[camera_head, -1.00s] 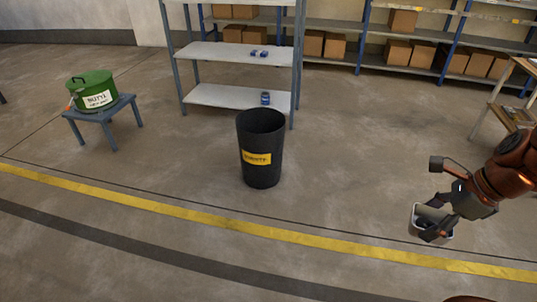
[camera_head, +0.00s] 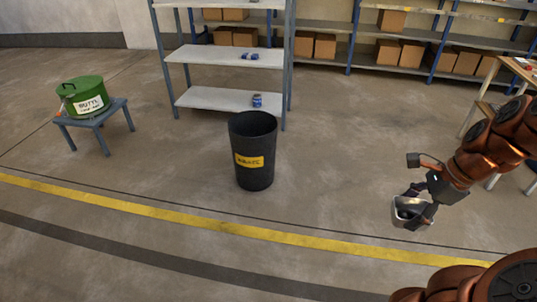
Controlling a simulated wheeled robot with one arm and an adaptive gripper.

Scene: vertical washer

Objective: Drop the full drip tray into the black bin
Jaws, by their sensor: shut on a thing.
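The black bin (camera_head: 254,172) stands upright on the floor at the middle of the head view, with a yellow label on its front and an open top. My gripper (camera_head: 417,208) is at the right, apart from the bin and to its right. It is shut on the drip tray (camera_head: 412,219), a small grey metal tray with dark contents inside. The fingers cover part of the tray, and what exactly fills it is too small to tell.
A grey shelf unit (camera_head: 222,98) with a few blue items stands behind the bin. A green drum (camera_head: 84,97) sits on a small blue table (camera_head: 98,117) at the left. Racks with cardboard boxes (camera_head: 388,50) line the back. The floor between tray and bin is clear.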

